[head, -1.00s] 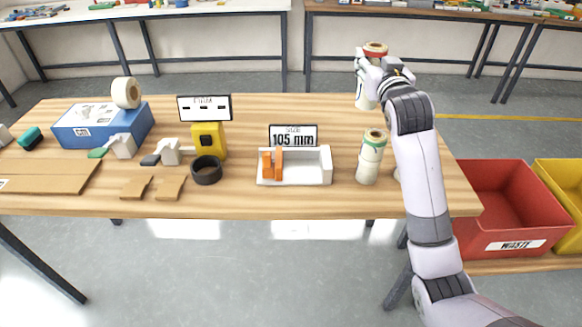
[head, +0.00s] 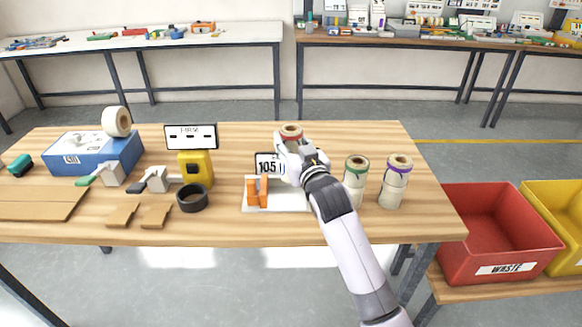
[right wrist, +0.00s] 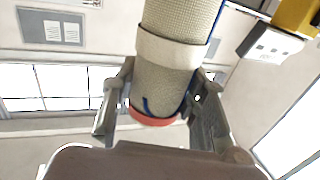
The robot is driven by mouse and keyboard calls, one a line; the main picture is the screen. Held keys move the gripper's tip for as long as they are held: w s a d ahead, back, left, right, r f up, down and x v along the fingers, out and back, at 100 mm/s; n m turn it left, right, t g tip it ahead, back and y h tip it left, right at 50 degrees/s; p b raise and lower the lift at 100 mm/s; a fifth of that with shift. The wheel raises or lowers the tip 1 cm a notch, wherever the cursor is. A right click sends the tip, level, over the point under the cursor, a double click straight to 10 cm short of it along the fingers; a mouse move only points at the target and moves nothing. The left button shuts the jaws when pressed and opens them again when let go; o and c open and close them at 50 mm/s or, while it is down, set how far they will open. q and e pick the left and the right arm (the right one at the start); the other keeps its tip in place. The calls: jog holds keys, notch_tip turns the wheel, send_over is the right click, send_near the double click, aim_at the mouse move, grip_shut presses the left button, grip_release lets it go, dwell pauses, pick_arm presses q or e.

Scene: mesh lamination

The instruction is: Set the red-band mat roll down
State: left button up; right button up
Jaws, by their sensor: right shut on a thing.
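The red-band mat roll (head: 291,131) is upright in my right gripper (head: 287,152), over the white tray with the orange blocks. Most of its body is hidden behind the gripper in the head view. In the right wrist view the roll (right wrist: 165,90) is a beige mesh cylinder with a pale strap and a red end band, between the two fingers of my right gripper (right wrist: 155,105). I cannot tell whether its lower end touches the tray. The white tray (head: 262,209) stands at the table's front middle. My left gripper is not in view.
A green-band roll (head: 355,180) and a purple-band roll (head: 395,182) stand right of my right arm. The "105 mm" sign (head: 268,164) is partly hidden. A black ring (head: 192,198) and yellow tape measure (head: 195,168) are left. The red waste bin (head: 497,232) is beyond the table's right edge.

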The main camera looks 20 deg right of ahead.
jog(key=shift+f, duration=3.55)
jog(key=shift+f, duration=0.15)
jog(key=o, duration=1.3)
jog(key=shift+s, duration=0.1)
jog(key=s, duration=1.1)
jog(key=shift+s+d+b, duration=0.2)
jog(key=shift+s+b, duration=0.2)
